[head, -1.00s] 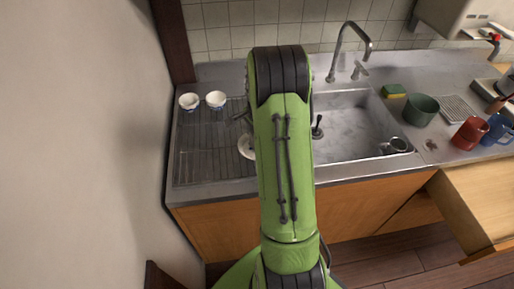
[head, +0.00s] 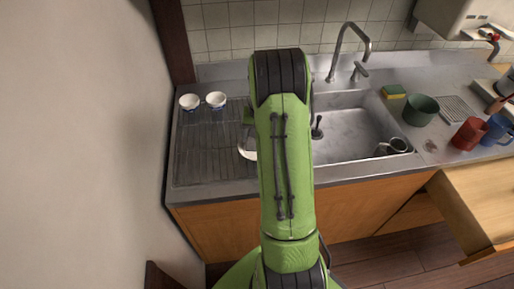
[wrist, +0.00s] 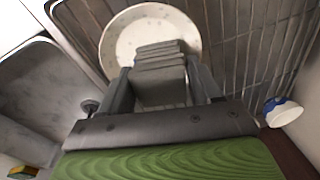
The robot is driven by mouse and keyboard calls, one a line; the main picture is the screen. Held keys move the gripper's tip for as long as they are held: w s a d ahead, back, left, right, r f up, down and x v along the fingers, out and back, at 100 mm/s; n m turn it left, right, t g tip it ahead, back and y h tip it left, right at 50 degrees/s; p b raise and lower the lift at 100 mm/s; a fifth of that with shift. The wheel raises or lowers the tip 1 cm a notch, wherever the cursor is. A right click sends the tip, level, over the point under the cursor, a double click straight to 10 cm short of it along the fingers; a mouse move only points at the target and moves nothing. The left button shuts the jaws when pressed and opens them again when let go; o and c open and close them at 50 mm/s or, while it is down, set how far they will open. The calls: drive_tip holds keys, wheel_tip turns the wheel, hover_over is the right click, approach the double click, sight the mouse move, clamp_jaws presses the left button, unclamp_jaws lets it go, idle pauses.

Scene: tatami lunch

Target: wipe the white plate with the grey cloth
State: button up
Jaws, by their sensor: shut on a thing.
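The white plate (wrist: 118,38) lies on the ribbed drainboard in the wrist view, with faint specks on its surface. In the head view only a sliver of the plate (head: 245,152) shows left of my arm. The folded grey cloth (wrist: 160,52) is between my fingers and over the plate's middle and near part. My gripper (wrist: 161,88) is shut on the cloth. I cannot tell whether the cloth presses on the plate or hovers just above it. In the head view my arm hides the gripper and cloth.
Two small bowls or cups (head: 189,102) stand at the back left of the drainboard. The sink basin (head: 345,130) is right of my arm, with a metal cup (head: 396,145) inside. A tap (head: 345,45), green pot (head: 420,110) and red mug (head: 469,133) stand beyond. A wall is close left.

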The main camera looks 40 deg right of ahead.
drive_tip(key=shift+w+n, duration=0.1)
drive_tip(key=shift+n, duration=0.6)
drive_tip(key=shift+a, duration=0.1)
drive_tip(key=m, duration=0.5)
drive_tip(key=shift+s+a+m, duration=0.1)
drive_tip(key=shift+s+m, duration=0.15)
drive_tip(key=shift+m, duration=0.15)
drive_tip(key=m+h, duration=0.1)
drive_tip(key=m, duration=0.3)
drive_tip(key=shift+s, duration=0.15)
drive_tip(key=m, duration=0.4)
drive_tip(key=shift+s, duration=0.1)
drive_tip(key=shift+r, duration=0.15)
